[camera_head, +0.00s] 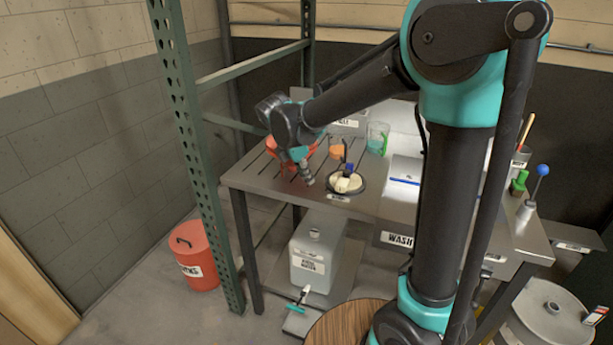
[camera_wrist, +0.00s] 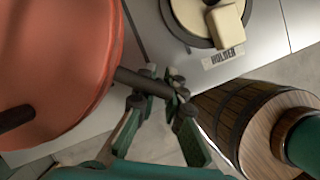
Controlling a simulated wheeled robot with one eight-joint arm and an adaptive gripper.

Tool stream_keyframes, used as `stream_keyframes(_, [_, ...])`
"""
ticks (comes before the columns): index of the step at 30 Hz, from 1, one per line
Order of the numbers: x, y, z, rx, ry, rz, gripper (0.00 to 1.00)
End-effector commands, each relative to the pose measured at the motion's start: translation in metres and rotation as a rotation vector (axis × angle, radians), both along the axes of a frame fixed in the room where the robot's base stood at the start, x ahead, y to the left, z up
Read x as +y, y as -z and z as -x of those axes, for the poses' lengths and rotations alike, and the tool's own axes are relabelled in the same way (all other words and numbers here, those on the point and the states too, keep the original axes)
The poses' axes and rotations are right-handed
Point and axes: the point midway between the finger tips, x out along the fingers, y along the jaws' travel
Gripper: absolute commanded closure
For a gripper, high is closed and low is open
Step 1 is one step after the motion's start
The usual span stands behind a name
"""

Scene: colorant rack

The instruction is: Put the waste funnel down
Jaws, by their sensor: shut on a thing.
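The waste funnel is a wide red-orange round piece (camera_wrist: 60,70) filling the left of the wrist view, with a dark rod-like handle sticking out to the right. My gripper (camera_wrist: 160,95) is shut on that handle. In the head view the red-orange funnel (camera_head: 274,150) shows partly behind my gripper (camera_head: 307,176), over the left end of the metal table. The wrist hides part of it there. I cannot tell whether the funnel touches the table top.
A round holder (camera_head: 359,191) with a cream block stands right of my gripper. An orange piece (camera_head: 336,148) and a clear beaker (camera_head: 377,138) stand behind. A red bin (camera_head: 196,257) is on the floor at left; a green rack post (camera_head: 205,190) stands near the table's left edge.

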Motion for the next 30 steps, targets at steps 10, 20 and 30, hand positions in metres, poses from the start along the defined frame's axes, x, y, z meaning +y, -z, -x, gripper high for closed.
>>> stream_keyframes(10, [0.000,0.001,0.000,0.000,0.000,0.000,0.70])
stream_keyframes(20, [0.000,-0.001,0.000,0.000,0.000,0.000,0.70])
stream_keyframes(30, [0.016,-0.050,0.013,0.001,-0.002,0.000,0.70])
